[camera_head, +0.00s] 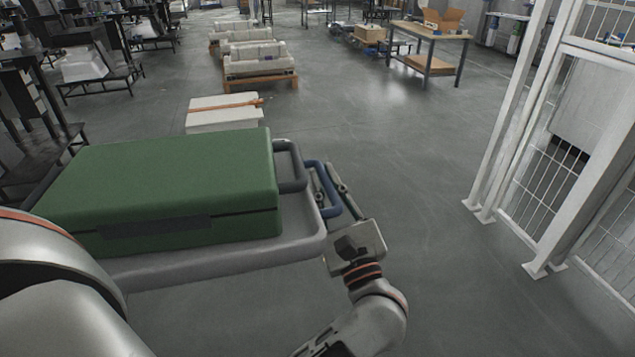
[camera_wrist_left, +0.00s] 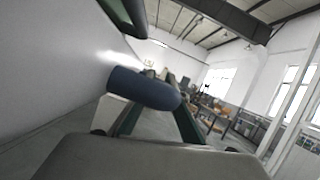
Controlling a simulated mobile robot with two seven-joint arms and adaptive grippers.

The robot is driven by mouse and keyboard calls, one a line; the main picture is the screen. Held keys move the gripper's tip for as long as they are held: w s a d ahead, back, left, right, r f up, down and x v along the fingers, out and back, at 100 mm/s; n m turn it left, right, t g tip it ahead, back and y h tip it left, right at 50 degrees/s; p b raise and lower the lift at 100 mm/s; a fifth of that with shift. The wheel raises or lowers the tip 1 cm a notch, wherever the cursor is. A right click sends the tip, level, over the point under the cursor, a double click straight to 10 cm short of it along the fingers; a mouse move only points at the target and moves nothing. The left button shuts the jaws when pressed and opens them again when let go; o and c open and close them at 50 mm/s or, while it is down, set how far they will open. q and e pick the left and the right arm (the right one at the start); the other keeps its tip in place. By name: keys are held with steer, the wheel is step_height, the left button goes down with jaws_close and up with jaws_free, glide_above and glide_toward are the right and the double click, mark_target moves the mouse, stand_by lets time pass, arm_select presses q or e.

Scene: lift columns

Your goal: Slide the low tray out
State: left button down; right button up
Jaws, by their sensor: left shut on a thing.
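A blue loop handle (camera_head: 329,184) sticks out to the right below the edge of a grey tray (camera_head: 215,262) in the head view. My left gripper (camera_head: 333,193) is shut on this blue handle at the right side of the stack. In the left wrist view the blue bar (camera_wrist_left: 142,88) crosses between the fingers of the left gripper (camera_wrist_left: 160,108). The low tray's body is not seen apart from the handle; the grey tray above hides it. My right gripper is not in view.
A green case (camera_head: 165,180) lies on the grey tray, which has its own grey handle (camera_head: 291,165). A white mesh fence (camera_head: 560,150) stands at the right. The floor between fence and stack is clear. A white box (camera_head: 223,112) stands behind.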

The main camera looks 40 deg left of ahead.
arm_select(q)
steer(key=shift+w, duration=0.1)
steer(key=shift+a, duration=0.1)
steer(key=c, duration=2.3)
jaws_free()
steer(key=shift+s, duration=0.2)
steer(key=shift+c, duration=0.2)
steer(key=v, duration=0.8)
